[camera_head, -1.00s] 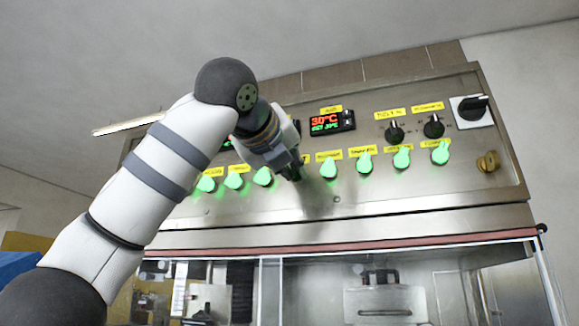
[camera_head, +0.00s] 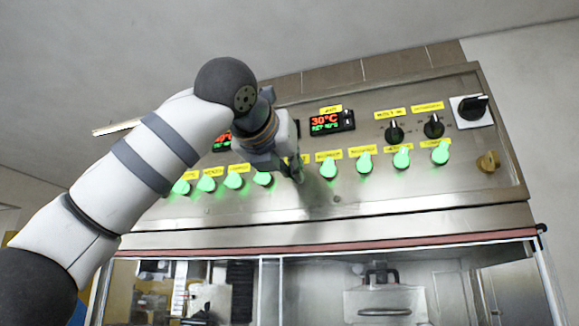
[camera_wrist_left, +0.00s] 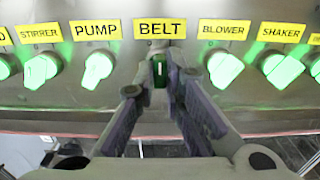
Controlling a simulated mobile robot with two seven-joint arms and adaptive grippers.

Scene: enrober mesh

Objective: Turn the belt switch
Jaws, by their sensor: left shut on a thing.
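The belt switch (camera_wrist_left: 160,70) sits under the yellow BELT label (camera_wrist_left: 160,29) in the left wrist view. It is a dark green knob with a pale upright mark, unlit beside its bright green neighbours. My left gripper (camera_wrist_left: 157,86) has one finger on each side of the knob and is shut on it. In the head view my left gripper (camera_head: 297,174) is at the panel, in the row of green switches, and hides the belt switch. My right gripper is in neither view.
The pump switch (camera_wrist_left: 98,70) and blower switch (camera_wrist_left: 224,69) glow green close on either side. Above the row are a temperature display (camera_head: 325,122), black knobs (camera_head: 394,132) and a black rotary switch (camera_head: 472,108). A brass-coloured knob (camera_head: 487,163) is at the right.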

